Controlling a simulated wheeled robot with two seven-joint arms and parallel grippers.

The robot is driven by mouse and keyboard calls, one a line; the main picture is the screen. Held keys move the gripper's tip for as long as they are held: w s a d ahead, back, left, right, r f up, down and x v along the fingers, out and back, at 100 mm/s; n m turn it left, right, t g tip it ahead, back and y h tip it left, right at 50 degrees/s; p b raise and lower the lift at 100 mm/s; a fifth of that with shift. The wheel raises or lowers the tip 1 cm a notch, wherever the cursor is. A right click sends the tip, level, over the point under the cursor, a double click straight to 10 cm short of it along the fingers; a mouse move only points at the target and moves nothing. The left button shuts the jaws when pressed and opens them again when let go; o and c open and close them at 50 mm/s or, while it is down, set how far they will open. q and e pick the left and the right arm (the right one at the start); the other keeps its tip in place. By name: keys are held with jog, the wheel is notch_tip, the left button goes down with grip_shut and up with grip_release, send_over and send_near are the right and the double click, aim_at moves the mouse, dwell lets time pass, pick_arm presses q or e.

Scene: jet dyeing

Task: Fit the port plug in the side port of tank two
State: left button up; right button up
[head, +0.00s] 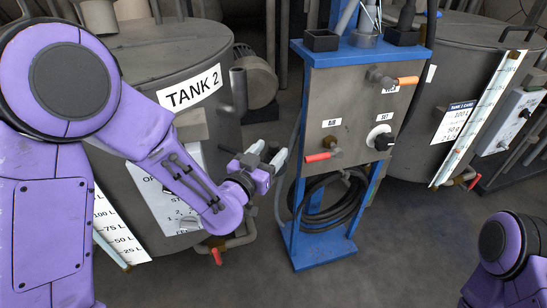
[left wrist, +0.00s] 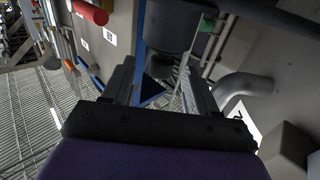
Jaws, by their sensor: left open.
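Tank two is the large grey tank (head: 150,60) with the "TANK 2" label (head: 193,91) at the left. A grey upright pipe (head: 239,90) stands at its right side; I cannot tell whether this is the side port. My left gripper (head: 268,157) is open, between tank two and the blue stand. Its spread fingers also show in the left wrist view (left wrist: 159,85), with nothing held between them. I cannot make out the port plug for sure in either view. My right arm shows at the lower right, but its gripper is out of view.
A blue stand (head: 308,248) with a grey panel (head: 345,105) is just right of my left gripper. It carries red- and orange-handled valves, a dial, a coiled black hose (head: 335,205) and black cups (head: 320,40). Another tank (head: 450,80) stands at the right. Floor in front is clear.

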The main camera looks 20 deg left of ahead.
aim_at(276, 143)
pick_arm(q)
jog(key=w, duration=0.5)
jog(key=shift+d, duration=0.4)
jog(key=shift+s, duration=0.1)
grip_shut()
jog(key=shift+r, duration=0.1)
